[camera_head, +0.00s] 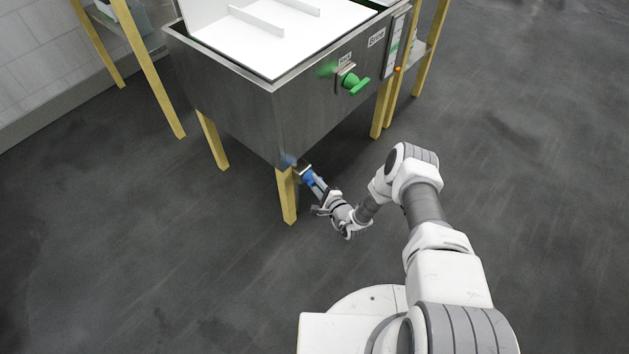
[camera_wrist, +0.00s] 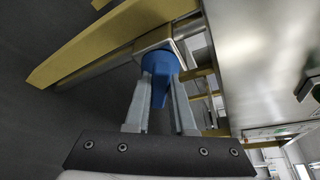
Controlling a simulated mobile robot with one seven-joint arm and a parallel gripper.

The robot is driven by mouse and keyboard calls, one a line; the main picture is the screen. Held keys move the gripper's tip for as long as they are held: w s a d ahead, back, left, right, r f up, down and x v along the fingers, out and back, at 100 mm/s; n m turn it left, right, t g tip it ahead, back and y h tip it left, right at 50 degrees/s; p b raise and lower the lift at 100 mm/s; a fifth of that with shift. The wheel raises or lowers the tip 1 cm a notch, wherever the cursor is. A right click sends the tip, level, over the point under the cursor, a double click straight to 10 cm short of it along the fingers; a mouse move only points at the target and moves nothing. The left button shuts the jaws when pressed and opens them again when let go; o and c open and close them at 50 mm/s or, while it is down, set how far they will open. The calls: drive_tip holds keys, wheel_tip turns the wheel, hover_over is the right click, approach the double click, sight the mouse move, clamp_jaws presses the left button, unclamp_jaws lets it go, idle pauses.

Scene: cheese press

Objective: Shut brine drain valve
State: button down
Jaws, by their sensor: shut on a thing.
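The brine drain valve shows as a blue handle (camera_head: 308,177) on a metal fitting low at the near corner of the steel tank (camera_head: 232,105), beside a yellow leg. In the wrist view the blue handle (camera_wrist: 160,63) sits between my two grey fingers, and the metal pipe (camera_wrist: 105,66) runs off to the left behind it. My gripper (camera_wrist: 161,80) is shut on the handle; it also shows in the head view (camera_head: 316,188), below the tank. The fingers hide part of the handle's sides.
A yellow leg (camera_head: 286,196) stands close to the left of my gripper. The tank's front carries a green knob (camera_head: 355,84) and a control panel (camera_head: 396,42). A white lid (camera_head: 275,35) covers the tank's top. The dark floor (camera_head: 130,270) is clear.

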drive_tip(key=n+t, duration=0.1)
drive_tip(key=n+b, duration=0.1)
drive_tip(key=n, duration=0.1)
drive_tip(key=shift+f+t, duration=0.25)
drive_tip(key=shift+t, duration=0.15)
drive_tip(key=shift+n+t, duration=0.5)
drive_tip(key=shift+n, duration=0.7)
drive_tip(key=shift+y, duration=0.3)
drive_tip(key=c, duration=0.8)
unclamp_jaws()
drive_tip(key=shift+o, duration=0.2)
drive_tip(key=shift+s+d+b, duration=0.1)
drive_tip(key=shift+s+b, duration=0.05)
drive_tip(key=shift+b, duration=0.15)
